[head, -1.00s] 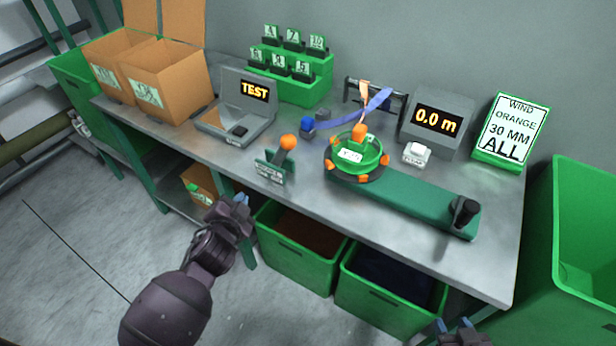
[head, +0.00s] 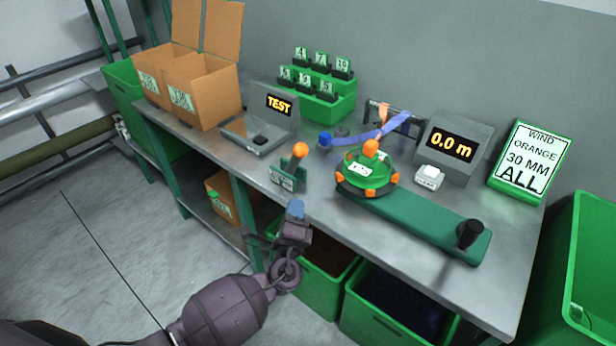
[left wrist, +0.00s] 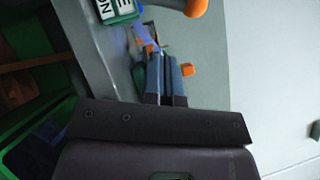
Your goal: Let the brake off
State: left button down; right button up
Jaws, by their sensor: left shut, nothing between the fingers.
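The brake lever (head: 299,152), with an orange ball on top, stands near the front edge of the bench. A small green-edged label plate (head: 284,181) is at its foot. In the left wrist view the lever's orange ball (left wrist: 196,6) and the plate (left wrist: 117,10) are cut by the top edge; letters "E" and "ON" show on the plate. My left gripper (head: 296,208) is in front of the bench edge, below and apart from the lever. Its blue fingers (left wrist: 166,80) are together and empty. My right gripper is out of view.
A green winding wheel (head: 368,175) with orange knobs sits on a green base, right of the lever. The TEST unit (head: 275,108) stands behind the lever to the left. Open green bins (head: 375,315) stand under the bench. A blue strap (head: 372,133) lies behind the wheel.

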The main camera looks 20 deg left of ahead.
aim_at(296, 159)
pick_arm(q)
jog(key=shift+a+r, duration=0.2)
dwell(0.3)
jog(key=x, duration=0.8)
jog(key=shift+w+a+r, duration=0.1)
jog(key=shift+w+r, duration=0.15)
jog(key=shift+w, duration=0.05)
jog(key=shift+w+a+r, duration=0.1)
jog(key=shift+w+a, duration=0.05)
jog(key=shift+w, duration=0.45)
jog(key=shift+r+y, duration=0.15)
jog(key=shift+y, duration=0.15)
